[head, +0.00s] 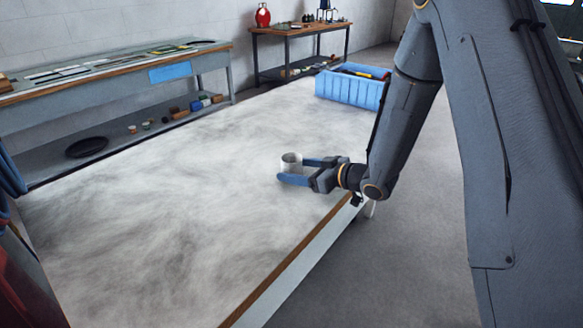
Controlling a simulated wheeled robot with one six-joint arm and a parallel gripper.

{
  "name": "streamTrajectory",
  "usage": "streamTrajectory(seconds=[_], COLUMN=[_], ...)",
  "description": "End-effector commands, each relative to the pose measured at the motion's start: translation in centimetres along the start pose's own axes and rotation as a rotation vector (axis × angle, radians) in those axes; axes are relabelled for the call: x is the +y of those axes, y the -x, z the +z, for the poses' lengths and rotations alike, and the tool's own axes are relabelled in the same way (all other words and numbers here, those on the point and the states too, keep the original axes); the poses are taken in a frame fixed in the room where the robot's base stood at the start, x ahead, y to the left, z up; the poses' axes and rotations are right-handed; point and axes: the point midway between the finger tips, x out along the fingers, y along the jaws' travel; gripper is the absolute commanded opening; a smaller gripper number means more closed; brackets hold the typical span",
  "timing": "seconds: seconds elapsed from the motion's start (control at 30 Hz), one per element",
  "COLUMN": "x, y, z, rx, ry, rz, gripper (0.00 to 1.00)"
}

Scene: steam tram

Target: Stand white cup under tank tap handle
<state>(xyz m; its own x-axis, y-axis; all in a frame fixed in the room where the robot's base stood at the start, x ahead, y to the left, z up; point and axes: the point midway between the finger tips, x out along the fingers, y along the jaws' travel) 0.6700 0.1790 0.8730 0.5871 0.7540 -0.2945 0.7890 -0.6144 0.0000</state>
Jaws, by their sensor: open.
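My gripper (293,171) reaches in from the right, low over the tabletop. I cannot make out a tank tap handle in this view.
A blue crate (352,89) with tools stands at the table's far right end. A long bench (110,72) runs along the left wall, with a dark round pan on its lower shelf. A small back table (300,31) holds a red vessel (262,15). The tabletop left of the cup is clear.

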Motion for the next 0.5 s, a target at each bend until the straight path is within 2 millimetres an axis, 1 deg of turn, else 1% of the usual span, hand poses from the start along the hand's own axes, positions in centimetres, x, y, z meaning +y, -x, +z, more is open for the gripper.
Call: streamTrajectory(seconds=[0.03, 0.17, 0.43, 0.47, 0.5], x=[-0.1, -0.1, 0.0, 0.0, 0.0], y=[-0.7, -2.0, -2.3, -2.3, -2.2], z=[-0.1, 0.0, 0.0, 0.0, 0.0], rx=[-0.002, -0.002, -0.001, -0.001, -0.001], ry=[0.0, -0.001, -0.001, -0.001, -0.001], rz=[-0.003, -0.001, 0.001, 0.001, 0.001], gripper=[0.68, 0.68, 0.68, 0.65, 0.58])
